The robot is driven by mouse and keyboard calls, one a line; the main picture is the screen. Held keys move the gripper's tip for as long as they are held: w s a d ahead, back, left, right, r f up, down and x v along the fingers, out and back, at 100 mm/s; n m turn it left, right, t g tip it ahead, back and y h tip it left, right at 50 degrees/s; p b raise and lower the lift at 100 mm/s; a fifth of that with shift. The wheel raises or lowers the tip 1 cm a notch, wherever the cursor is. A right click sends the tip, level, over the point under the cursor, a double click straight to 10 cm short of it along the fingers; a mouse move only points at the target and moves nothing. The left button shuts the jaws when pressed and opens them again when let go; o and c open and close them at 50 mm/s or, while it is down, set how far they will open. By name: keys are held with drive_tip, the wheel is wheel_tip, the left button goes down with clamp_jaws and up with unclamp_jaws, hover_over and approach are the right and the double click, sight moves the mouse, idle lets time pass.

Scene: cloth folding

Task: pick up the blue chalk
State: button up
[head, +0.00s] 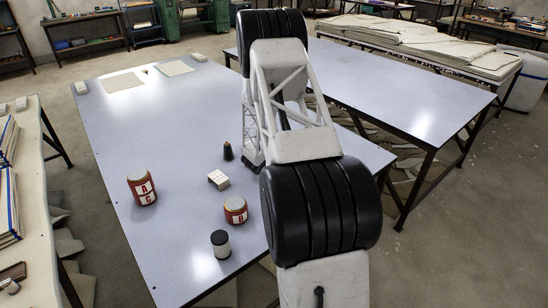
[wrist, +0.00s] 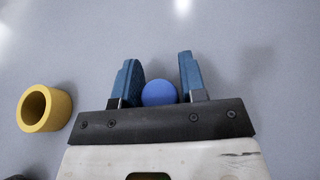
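In the wrist view, a round blue thing (wrist: 159,93), which looks like the blue chalk seen end-on, lies between the two blue fingers of my gripper (wrist: 158,60). The fingers stand apart, one on each side of it. The left finger looks very close to it and a small gap shows on the right; I cannot tell whether either touches. Its lower edge is hidden by the gripper's dark bar. In the head view, my own arm blocks the sight of the chalk and the fingers.
A yellow ring-shaped thing (wrist: 45,108) lies left of my gripper. On the table (head: 140,100) stand red cans marked A and C (head: 141,188) and B (head: 236,210), a white block (head: 218,179), a small dark cone (head: 228,151) and a black-topped jar (head: 221,244). The table's middle is clear.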

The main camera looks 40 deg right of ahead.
drive_tip(key=c, duration=0.5)
drive_tip(key=shift+r, duration=0.15)
drive_tip(key=shift+r, duration=0.8)
wheel_tip(320, 180, up, 2)
drive_tip(key=s+a, duration=0.3)
drive_tip(key=s, duration=0.1)
drive_tip(key=s+a, duration=0.2)
drive_tip(key=s, duration=0.3)
drive_tip(key=s+a+r, duration=0.1)
drive_tip(key=s+a, duration=0.2)
drive_tip(key=s, duration=0.1)
drive_tip(key=shift+s+a, duration=0.25)
drive_tip(key=shift+a, duration=0.1)
